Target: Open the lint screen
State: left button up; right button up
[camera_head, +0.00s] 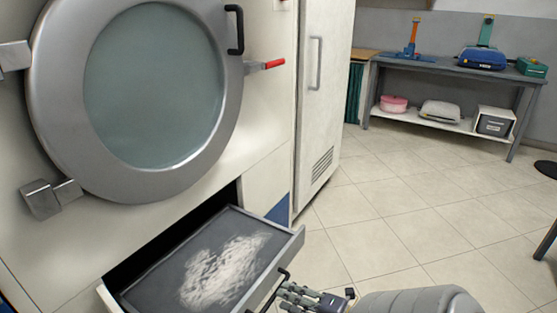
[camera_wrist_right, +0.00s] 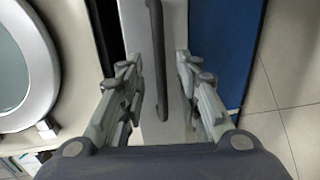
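The lint screen is a grey drawer (camera_head: 283,262) below the round dryer door. In the head view it stands pulled out from the machine, with a dark gap behind it and a patch of pale lint (camera_head: 225,272) on its dark mesh. A black bar handle (camera_wrist_right: 155,60) is on its front; it also shows in the head view (camera_head: 272,290). My right gripper (camera_head: 292,292) is at the drawer front. In the right wrist view its fingers (camera_wrist_right: 158,72) are spread, one on each side of the handle, with gaps visible. My left gripper is not in view.
The round metal door (camera_head: 232,110) above is shut. A tall white cabinet (camera_head: 325,90) stands right of the machine. A grey table (camera_head: 440,68) is at the back. The tiled floor (camera_head: 400,210) between is clear.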

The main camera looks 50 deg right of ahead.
jog(key=v, duration=0.7)
jog(key=shift+s+d, duration=0.1)
dwell(0.4)
